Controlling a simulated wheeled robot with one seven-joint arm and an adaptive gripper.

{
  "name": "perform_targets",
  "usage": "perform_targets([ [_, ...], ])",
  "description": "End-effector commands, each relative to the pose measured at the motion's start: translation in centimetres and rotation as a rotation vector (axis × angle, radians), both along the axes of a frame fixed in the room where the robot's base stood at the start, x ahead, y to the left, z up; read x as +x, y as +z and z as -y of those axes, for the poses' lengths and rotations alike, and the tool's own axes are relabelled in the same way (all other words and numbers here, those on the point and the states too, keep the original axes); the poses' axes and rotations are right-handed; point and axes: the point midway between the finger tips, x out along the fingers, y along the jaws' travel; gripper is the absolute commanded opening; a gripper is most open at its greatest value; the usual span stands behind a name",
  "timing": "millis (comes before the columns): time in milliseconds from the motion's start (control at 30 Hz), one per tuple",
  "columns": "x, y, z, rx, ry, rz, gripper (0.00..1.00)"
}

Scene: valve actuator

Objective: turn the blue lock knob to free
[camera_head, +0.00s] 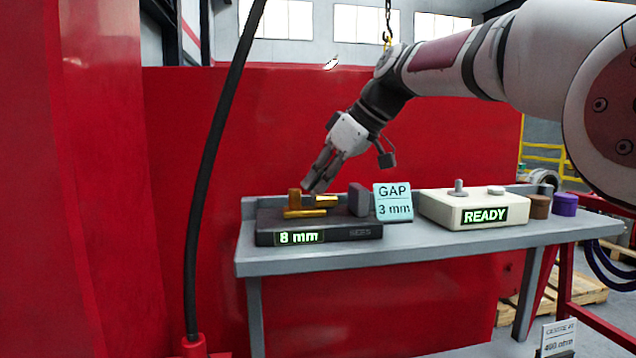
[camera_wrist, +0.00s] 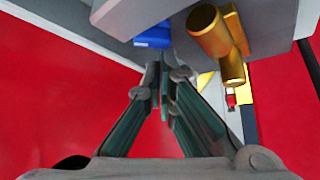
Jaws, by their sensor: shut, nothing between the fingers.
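The blue lock knob (camera_wrist: 152,38) shows in the wrist view as a small blue block, just beyond my fingertips; I cannot tell if they touch. I cannot make it out in the head view, and its turned position is not readable. The actuator has a dark base (camera_head: 345,233) on the bench, with brass parts (camera_head: 304,213) on top and a green "8 mm" display. A brass cylinder (camera_wrist: 210,30) shows right of the knob in the wrist view. My gripper (camera_head: 311,188) points down at the brass parts. Its fingers (camera_wrist: 165,78) are shut and empty.
A grey block (camera_head: 359,199) and a "GAP 3 mm" sign (camera_head: 393,203) stand right of the brass parts. A white box (camera_head: 470,211) reads "READY". Brown (camera_head: 538,206) and purple (camera_head: 564,204) cylinders stand at the bench's right end. A red panel (camera_head: 240,130) rises behind.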

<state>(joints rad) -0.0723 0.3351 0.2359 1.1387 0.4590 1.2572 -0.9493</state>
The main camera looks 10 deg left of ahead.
Motion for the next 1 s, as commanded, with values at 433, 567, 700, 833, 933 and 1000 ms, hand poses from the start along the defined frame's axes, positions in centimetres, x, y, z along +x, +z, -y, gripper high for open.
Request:
perform_targets([
  [433, -0.21, -0.09, 0.15, 0.0, 0.185, -0.002, 0.0],
  [567, -0.34, -0.06, 0.14, 0.0, 0.241, -0.002, 0.0],
  [700, -0.45, -0.05, 0.16, -0.001, 0.297, -0.001, 0.0],
  [833, -0.5, -0.06, 0.2, -0.001, 0.34, -0.001, 0.0],
  [933, -0.6, -0.04, 0.23, -0.002, 0.347, 0.0, 0.0],
  [1000, -0.63, -0.04, 0.24, -0.002, 0.346, -0.001, 0.0],
])
